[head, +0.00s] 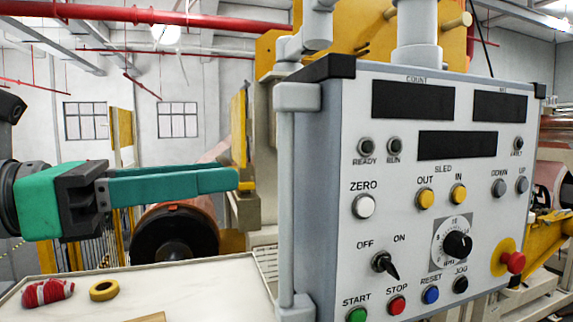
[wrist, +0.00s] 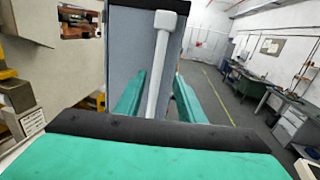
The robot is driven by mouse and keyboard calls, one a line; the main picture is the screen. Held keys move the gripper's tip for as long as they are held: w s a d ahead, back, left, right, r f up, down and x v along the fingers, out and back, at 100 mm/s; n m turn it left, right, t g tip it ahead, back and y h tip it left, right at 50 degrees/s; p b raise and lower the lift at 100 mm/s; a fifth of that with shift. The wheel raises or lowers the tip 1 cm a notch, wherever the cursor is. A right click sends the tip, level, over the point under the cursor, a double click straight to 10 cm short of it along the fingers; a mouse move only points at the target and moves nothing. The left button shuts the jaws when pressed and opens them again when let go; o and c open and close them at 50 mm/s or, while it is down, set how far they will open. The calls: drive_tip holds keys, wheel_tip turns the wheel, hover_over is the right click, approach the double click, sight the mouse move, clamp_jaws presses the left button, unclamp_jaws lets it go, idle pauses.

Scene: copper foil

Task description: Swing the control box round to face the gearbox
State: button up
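The control box (head: 400,190) is a large grey box with displays, buttons and knobs, hung from a thick post (head: 417,40). Its button panel faces mostly towards the head camera. A pale vertical handle bar (head: 292,200) runs down its left side; the bar also shows in the wrist view (wrist: 160,75). My teal gripper (head: 236,181) is left of the handle, pointing at it. In the wrist view its fingers are apart, one on each side of the bar's line. In the head view the fingertips end short of the bar. I cannot tell which machine is the gearbox.
A pale tabletop (head: 200,285) lies below my gripper, with a red-and-white roll (head: 47,292) and a yellow ring (head: 103,290) on it. A copper-coloured roll (head: 175,232) and yellow machinery (head: 370,35) stand behind. Open floor (wrist: 222,110) shows right in the wrist view.

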sight(279, 167)
drive_tip(key=x, duration=1)
drive_tip(key=shift+w+d+r, duration=0.15)
drive_tip(key=shift+w+d, duration=0.15)
drive_tip(key=shift+w, duration=0.05)
clamp_jaws()
